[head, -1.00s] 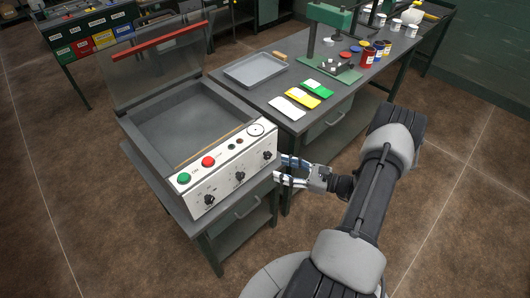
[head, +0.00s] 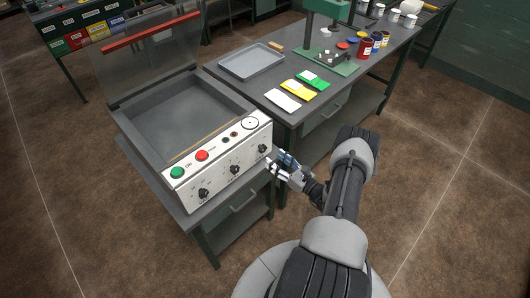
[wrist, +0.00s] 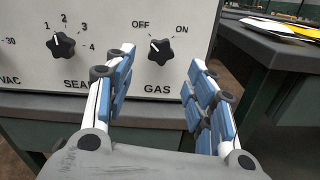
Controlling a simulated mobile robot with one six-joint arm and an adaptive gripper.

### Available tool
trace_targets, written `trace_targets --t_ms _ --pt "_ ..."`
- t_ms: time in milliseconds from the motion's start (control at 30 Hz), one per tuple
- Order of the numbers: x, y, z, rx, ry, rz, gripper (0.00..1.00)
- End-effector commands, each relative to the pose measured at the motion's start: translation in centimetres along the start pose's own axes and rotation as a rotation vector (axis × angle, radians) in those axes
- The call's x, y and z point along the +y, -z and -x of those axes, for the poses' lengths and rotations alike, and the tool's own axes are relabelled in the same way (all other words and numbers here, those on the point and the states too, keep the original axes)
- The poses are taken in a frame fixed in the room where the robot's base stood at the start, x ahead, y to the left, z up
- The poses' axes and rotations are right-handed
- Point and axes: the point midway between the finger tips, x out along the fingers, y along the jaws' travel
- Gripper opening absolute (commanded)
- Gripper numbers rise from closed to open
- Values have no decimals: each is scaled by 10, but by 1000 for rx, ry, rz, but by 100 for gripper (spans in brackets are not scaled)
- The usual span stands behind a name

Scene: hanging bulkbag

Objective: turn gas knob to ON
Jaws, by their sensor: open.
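The gas knob (wrist: 161,50) is a black star-shaped knob on the white front panel, above the word GAS. Its white pointer is turned up and left, towards OFF; ON is printed to the upper right. In the head view the gas knob (head: 263,149) is the rightmost knob on the sloped panel. My gripper (wrist: 161,60) is open and empty, with blue-padded fingers to the left and right of the knob in the picture. The knob shows clear between them, apart from both. In the head view my gripper (head: 279,164) is just off the panel's right end.
The vacuum sealing machine (head: 160,128) has a raised clear lid with a red bar (head: 150,32). The SEAL knob (wrist: 63,45) is left of the gas knob. A table (head: 270,98) at right holds a grey tray (head: 251,61) and coloured packets. Floor at right is clear.

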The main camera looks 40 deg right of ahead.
Motion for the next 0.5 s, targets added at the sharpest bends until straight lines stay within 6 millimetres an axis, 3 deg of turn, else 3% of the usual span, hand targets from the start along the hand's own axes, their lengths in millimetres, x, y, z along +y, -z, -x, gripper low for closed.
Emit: trace_targets --t_ms 200,500 --pt "1 1 -44 0 -3 2 50" --pt "0 0 -69 1 0 1 50"
